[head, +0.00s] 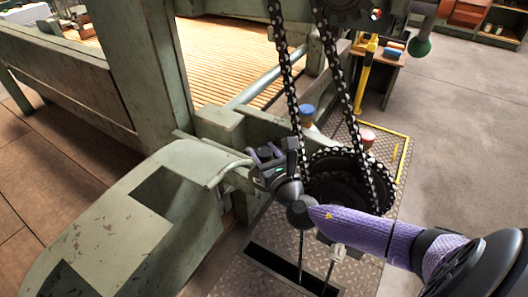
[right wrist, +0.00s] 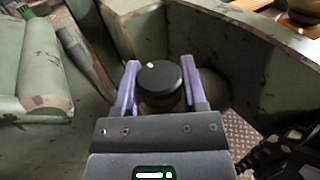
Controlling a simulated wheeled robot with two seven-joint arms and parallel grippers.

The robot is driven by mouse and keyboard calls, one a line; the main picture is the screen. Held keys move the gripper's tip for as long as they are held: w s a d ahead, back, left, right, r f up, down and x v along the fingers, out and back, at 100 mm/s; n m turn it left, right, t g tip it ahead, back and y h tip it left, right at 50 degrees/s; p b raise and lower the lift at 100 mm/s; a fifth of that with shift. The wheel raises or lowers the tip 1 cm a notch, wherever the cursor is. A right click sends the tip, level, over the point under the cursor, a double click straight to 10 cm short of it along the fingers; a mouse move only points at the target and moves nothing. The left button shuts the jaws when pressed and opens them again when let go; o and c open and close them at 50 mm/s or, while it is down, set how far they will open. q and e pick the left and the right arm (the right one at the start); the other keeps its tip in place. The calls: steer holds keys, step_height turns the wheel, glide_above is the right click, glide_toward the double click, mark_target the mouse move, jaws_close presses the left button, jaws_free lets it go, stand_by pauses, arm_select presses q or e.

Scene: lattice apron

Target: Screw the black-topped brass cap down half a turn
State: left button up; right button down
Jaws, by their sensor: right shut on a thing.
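The black-topped brass cap (right wrist: 160,76) sits between the two purple fingers of my right gripper (right wrist: 160,84) in the right wrist view. Its round black top carries a small white mark toward the upper left, and a brass band shows below the top. The fingers are shut on it from both sides. In the head view my right gripper (head: 268,153) is at the green machine frame, left of the chains; the cap cannot be made out there. My left gripper is not in view.
A green frame wall (right wrist: 265,50) rises close behind the held cap. Open floor (head: 455,120) lies at the right.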

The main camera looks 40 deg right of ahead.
steer(key=m+h+p, duration=0.1)
steer(key=h, duration=0.1)
steer(key=shift+r+m+g+h+p, duration=0.2)
steer(key=shift+m+g+h+p, duration=0.1)
steer(key=shift+m+h+p, duration=0.1)
steer(key=m+g+h+p, duration=0.1)
steer(key=m+h, duration=0.1)
steer(key=h, duration=0.1)
steer(key=shift+f+g, duration=0.15)
steer(key=shift+g, duration=0.25)
steer(key=m+g+h, duration=0.2)
steer(key=h, duration=0.1)
steer(key=shift+f+m, duration=0.1)
steer(key=shift+m, duration=0.3)
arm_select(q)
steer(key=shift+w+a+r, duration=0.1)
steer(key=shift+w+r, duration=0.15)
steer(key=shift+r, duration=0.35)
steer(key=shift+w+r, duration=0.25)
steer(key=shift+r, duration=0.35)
arm_select(e)
steer(key=shift+m+g+h, duration=1.1)
steer(key=shift+g+h, duration=0.2)
steer(key=shift+g, duration=0.4)
